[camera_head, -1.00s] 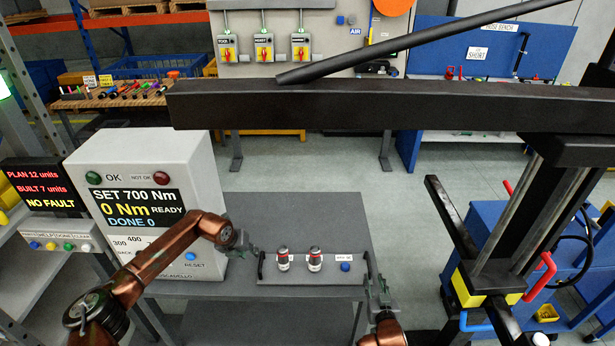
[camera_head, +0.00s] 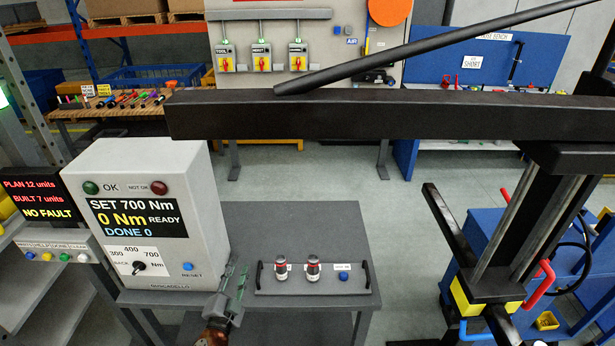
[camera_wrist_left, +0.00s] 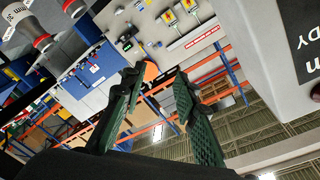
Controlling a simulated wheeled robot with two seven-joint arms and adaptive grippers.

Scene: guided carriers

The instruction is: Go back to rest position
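My left gripper (camera_head: 238,275) shows in the head view at the bottom centre-left, just left of the control plate on the grey table. Its green fingers also show in the left wrist view (camera_wrist_left: 160,95); they are spread apart with nothing between them. My right gripper is out of view. The left gripper appears apart from the plate's left handle.
A grey torque box (camera_head: 200,225) reading "0 Nm READY" stands on the grey table (camera_head: 270,220), behind and left of the left gripper. A dark beam (camera_head: 350,114) crosses the upper view. A lift column (camera_head: 500,240) stands right. Floor between table and column is clear.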

